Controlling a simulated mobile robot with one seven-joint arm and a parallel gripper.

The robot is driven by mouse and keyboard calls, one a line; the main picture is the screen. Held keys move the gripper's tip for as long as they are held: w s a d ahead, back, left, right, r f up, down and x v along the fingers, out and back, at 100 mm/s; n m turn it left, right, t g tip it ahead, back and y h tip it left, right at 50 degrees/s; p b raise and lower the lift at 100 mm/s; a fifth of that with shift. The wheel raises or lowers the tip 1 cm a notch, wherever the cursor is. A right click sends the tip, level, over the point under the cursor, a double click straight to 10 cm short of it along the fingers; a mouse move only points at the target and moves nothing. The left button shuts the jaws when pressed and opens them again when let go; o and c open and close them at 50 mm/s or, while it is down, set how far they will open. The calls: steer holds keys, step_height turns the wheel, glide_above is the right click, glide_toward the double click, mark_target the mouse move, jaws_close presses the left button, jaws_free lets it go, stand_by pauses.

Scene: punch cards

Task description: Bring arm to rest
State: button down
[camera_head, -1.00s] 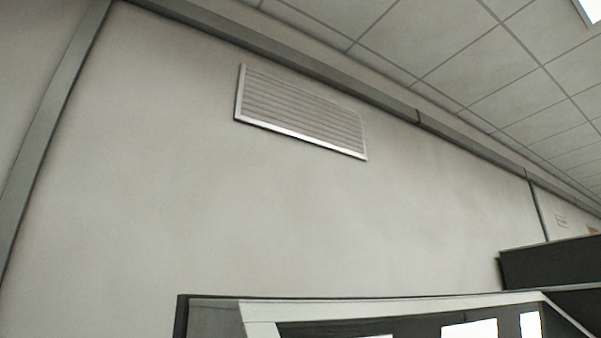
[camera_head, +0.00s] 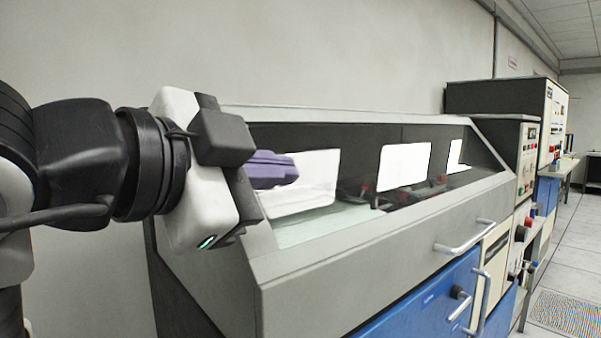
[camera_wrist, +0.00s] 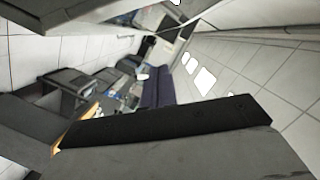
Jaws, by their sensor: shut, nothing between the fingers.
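My arm reaches in from the left edge of the head view. Its white and black wrist ends in my gripper (camera_head: 284,168), whose purple fingers are shut and empty. The fingers point right, in front of the sloped window of a large grey machine (camera_head: 370,248). I cannot tell how close they are to its surface. In the wrist view the purple fingers (camera_wrist: 158,88) lie together in the middle, with nothing held between them.
The machine has a metal handle (camera_head: 472,236) and blue lower doors (camera_head: 425,310). A control cabinet (camera_head: 525,150) with knobs stands to its right. Tiled floor (camera_head: 575,245) is free at the far right. A grey wall rises behind.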

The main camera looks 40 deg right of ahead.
steer(key=shift+s+a, duration=0.1)
steer(key=shift+a, duration=0.25)
